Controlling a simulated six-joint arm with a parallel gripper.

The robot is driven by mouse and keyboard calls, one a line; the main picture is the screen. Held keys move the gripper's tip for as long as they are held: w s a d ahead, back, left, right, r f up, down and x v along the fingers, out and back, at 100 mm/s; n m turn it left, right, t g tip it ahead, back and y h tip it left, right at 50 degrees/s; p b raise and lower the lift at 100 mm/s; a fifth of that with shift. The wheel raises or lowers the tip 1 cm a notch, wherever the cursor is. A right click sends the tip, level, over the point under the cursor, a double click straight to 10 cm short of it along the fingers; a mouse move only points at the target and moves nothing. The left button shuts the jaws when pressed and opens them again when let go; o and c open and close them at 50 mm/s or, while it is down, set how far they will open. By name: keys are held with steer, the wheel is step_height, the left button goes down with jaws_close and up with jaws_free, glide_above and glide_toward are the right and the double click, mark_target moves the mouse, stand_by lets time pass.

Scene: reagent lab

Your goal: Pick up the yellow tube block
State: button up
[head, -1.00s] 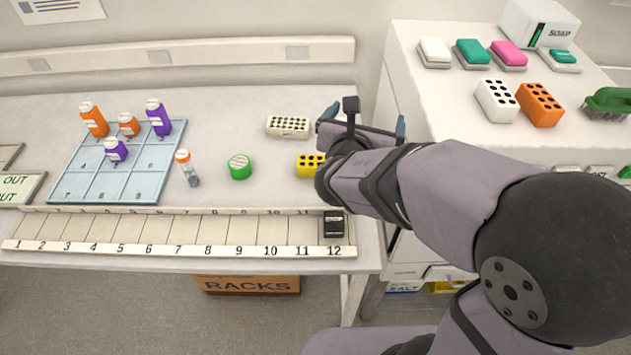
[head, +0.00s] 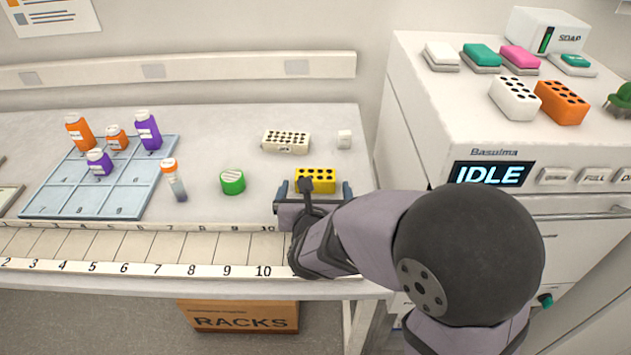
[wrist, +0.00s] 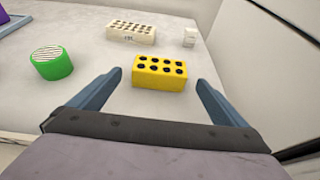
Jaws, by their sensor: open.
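The yellow tube block (head: 316,178), a small brick with dark round holes in its top, lies on the bench near its right end. It also shows in the wrist view (wrist: 160,72), just ahead of my gripper and roughly centred between the fingers. My gripper (head: 314,192) is open and empty, on the near side of the block. In the wrist view the two blue-grey fingers of my gripper (wrist: 160,82) are spread wider than the block, with visible gaps on both sides. My wrist hides part of the block's near side in the head view.
A cream tube block (head: 286,140) and a small white cube (head: 344,139) stand behind the yellow block. The white cabinet (head: 405,140) rises to the right. A numbered strip (head: 150,268) runs along the front edge.

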mark_target(315, 183)
steer(key=shift+p+x, duration=0.7)
steer(key=shift+x, duration=2.45)
steer(key=c, duration=1.2)
